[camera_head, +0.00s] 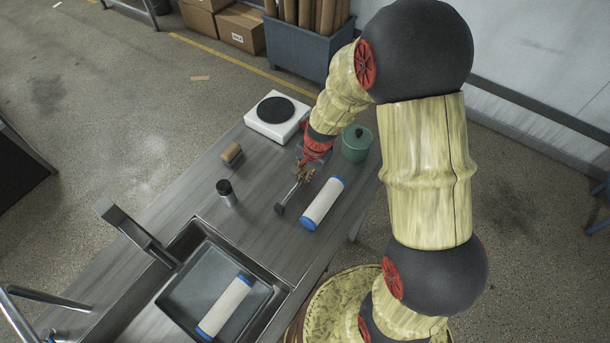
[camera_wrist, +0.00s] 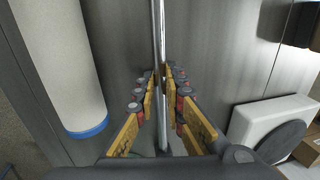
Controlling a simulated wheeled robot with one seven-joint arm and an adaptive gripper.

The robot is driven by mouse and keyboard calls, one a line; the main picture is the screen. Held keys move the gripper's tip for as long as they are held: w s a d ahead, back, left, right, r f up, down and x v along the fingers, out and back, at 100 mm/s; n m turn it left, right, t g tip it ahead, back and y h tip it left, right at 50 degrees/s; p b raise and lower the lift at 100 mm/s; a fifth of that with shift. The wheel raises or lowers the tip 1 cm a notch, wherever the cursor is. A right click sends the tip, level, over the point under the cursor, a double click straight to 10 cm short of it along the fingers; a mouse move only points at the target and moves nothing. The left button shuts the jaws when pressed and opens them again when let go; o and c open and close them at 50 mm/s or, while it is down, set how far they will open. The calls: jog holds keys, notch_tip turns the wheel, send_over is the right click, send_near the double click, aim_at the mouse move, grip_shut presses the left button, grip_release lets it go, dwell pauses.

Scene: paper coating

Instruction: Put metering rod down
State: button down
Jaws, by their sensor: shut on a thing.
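The metering rod (camera_head: 290,194) is a thin metal rod with a dark end piece, low over the counter in the head view. My gripper (camera_head: 304,174) is shut on it at the rod's far part. In the wrist view, the rod (camera_wrist: 160,125) runs lengthwise between the yellow finger pads of my gripper (camera_wrist: 163,76). Whether the rod touches the counter, I cannot tell. Its far end is hidden by my gripper in the head view.
A white roll with blue ends (camera_head: 323,203) lies right of the rod. A black-lidded canister (camera_head: 228,197) and a brown block (camera_head: 231,154) stand left. A hotplate (camera_head: 270,128) and green pot (camera_head: 356,145) stand behind. The sink tray (camera_head: 187,290) holds another roll (camera_head: 225,305).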

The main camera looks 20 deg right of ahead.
jog(key=shift+f, duration=0.1)
jog(key=c, duration=1.9)
grip_release()
jog(key=s+r+n+t+p, duration=0.1)
jog(key=s+r+n, duration=0.3)
jog(key=r, duration=0.9)
jog(key=s+r+n+t+p, duration=0.15)
jog(key=s+r, duration=0.35)
jog(key=r, duration=0.9)
jog(key=s+r+n, duration=0.1)
jog(key=s+r, duration=0.1)
jog(key=s, duration=0.2)
jog(key=s+r+n+t, duration=0.1)
jog(key=s+r+n, duration=0.1)
jog(key=s+r, duration=0.1)
jog(key=s+r+n+h, duration=0.1)
jog(key=s+r+n, duration=0.1)
jog(key=s, duration=0.2)
jog(key=shift+s+a+r, duration=0.1)
jog(key=shift+s+r, duration=0.15)
jog(key=shift+s, duration=0.05)
